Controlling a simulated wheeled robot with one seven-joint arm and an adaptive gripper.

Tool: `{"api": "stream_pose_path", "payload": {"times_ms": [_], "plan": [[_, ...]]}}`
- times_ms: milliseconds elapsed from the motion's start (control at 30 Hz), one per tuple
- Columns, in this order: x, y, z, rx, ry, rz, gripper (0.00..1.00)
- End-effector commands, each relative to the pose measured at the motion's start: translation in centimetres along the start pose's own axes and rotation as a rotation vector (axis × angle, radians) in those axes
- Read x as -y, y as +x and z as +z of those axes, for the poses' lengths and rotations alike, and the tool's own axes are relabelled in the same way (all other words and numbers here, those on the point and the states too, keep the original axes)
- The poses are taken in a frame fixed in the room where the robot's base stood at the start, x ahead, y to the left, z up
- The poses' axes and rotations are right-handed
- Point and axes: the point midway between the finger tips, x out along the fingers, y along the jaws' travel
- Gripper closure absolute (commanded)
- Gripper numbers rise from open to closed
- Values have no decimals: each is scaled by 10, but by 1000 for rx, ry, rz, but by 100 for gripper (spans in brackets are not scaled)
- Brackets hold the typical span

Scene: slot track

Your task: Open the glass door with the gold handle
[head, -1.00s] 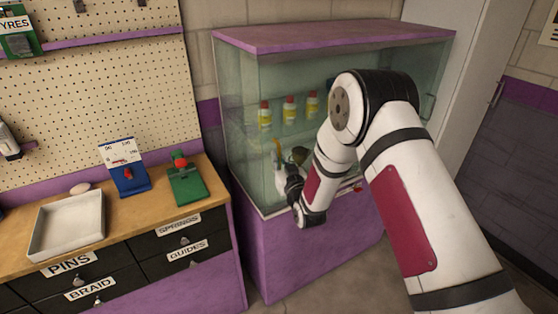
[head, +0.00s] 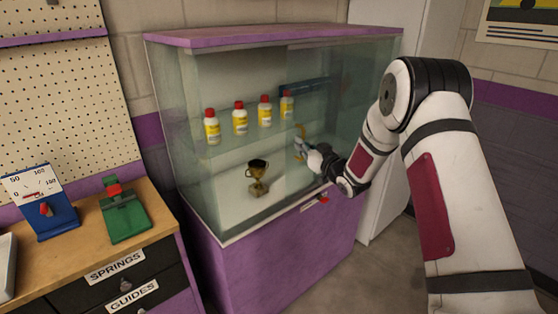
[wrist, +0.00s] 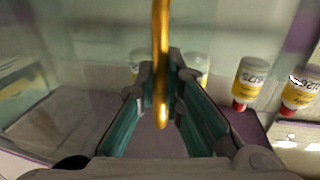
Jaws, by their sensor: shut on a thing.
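The glass door (head: 345,105) is a sliding pane at the right part of the display cabinet (head: 255,270). Its upright gold handle (head: 301,131) shows small beside my gripper (head: 303,147) in the head view. In the wrist view the gold handle (wrist: 161,50) runs down between the fingers of my gripper (wrist: 172,78), which is shut on it. My gripper hides part of the handle in the head view.
A red item (head: 323,200) sits on the cabinet's front ledge. A workbench with a green stand (head: 124,215) is at the left. Floor is clear at right.

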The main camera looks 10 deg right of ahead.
Motion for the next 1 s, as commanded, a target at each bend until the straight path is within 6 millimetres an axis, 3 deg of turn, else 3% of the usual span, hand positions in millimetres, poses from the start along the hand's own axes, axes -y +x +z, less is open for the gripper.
{"api": "stream_pose_path", "payload": {"times_ms": [33, 133, 400, 867, 933, 1000], "plan": [[-17, 5, 4, -3, -3, 6, 100], [-38, 9, 3, -3, -3, 5, 100], [-70, 15, 1, -1, -1, 1, 100], [-74, 15, 0, 1, 0, 0, 100], [-74, 15, 0, 1, 0, -1, 82], [-74, 15, 0, 0, 0, -1, 82]]}}
